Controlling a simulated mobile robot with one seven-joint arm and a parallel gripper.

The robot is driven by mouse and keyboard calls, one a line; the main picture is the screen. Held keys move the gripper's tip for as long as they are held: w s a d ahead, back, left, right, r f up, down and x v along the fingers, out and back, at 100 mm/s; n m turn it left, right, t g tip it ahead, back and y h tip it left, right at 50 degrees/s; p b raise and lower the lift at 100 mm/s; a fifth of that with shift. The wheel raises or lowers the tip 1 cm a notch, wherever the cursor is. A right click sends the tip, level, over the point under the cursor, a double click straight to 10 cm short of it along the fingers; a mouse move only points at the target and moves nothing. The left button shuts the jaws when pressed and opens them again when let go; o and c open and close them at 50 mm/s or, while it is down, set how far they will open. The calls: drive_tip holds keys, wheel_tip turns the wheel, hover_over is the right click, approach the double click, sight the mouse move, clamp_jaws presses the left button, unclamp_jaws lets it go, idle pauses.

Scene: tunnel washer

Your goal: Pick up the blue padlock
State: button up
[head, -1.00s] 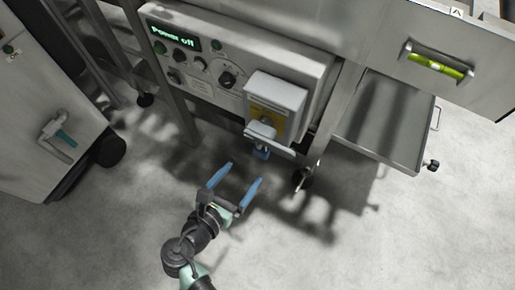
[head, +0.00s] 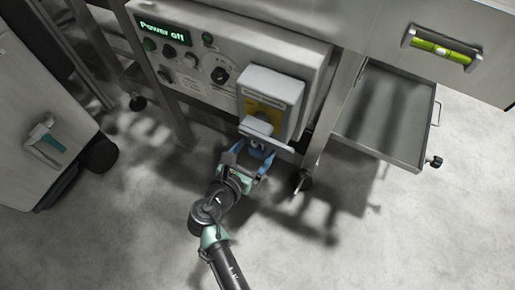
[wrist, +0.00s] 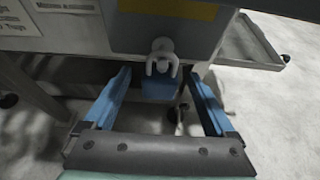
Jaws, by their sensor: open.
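The blue padlock (wrist: 160,88) hangs by its pale shackle from a round knob under the grey box (wrist: 170,35) on the machine's front. In the head view the padlock (head: 257,146) shows only in part, below the box's ledge and close to my gripper. My gripper (wrist: 162,88) is open, with one blue finger on each side of the padlock; in the head view it also shows (head: 256,157) just under the box. I see gaps between the fingers and the padlock, so nothing is gripped.
The control panel (head: 190,65) reads "Power off" and carries several knobs. An open metal tray (head: 385,115) juts out at the right, beside a machine leg (head: 325,125). A grey cabinet (head: 40,130) stands at the left. The floor in front is clear.

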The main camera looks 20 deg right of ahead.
clamp_jaws()
idle(0.3)
drive_tip(key=shift+r, duration=0.1)
drive_tip(key=shift+r+p, duration=0.4)
drive_tip(key=shift+r, duration=0.1)
drive_tip(key=s+a+p, duration=0.4)
drive_tip(key=s+a, duration=0.7)
drive_tip(key=a, duration=0.3)
drive_tip(key=shift+a+r, duration=0.15)
drive_tip(key=shift+r, duration=0.05)
